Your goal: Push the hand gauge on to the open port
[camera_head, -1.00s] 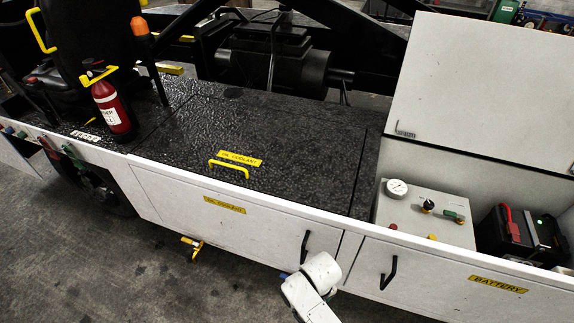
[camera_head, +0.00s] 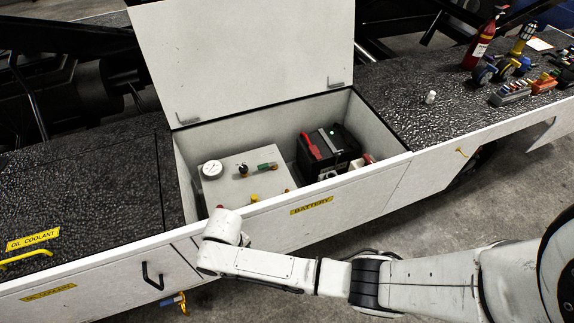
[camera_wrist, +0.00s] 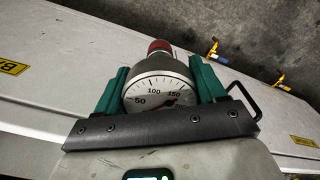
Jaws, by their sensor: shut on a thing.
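In the wrist view the hand gauge (camera_wrist: 158,92) has a round white dial, a metal body and a red end pointing away from me. My gripper (camera_wrist: 163,78) is shut on it, with a green finger on each side. In the head view my wrist is at the front wall of the battery compartment (camera_head: 378,172); my gripper and the held gauge are hidden there. Inside the compartment is a pale block (camera_head: 235,190) with a fixed gauge (camera_head: 212,169), a green-handled valve (camera_head: 266,167), a yellow cap (camera_head: 254,197) and a red cap (camera_head: 220,207). I cannot make out which fitting is the open port.
A black battery (camera_head: 328,152) with a red clamp stands right of the block. The raised lid (camera_head: 245,55) stands behind the compartment. A fire extinguisher (camera_head: 481,45) and several small items stand on the deck at right. A black door handle (camera_head: 152,276) sticks out at lower left.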

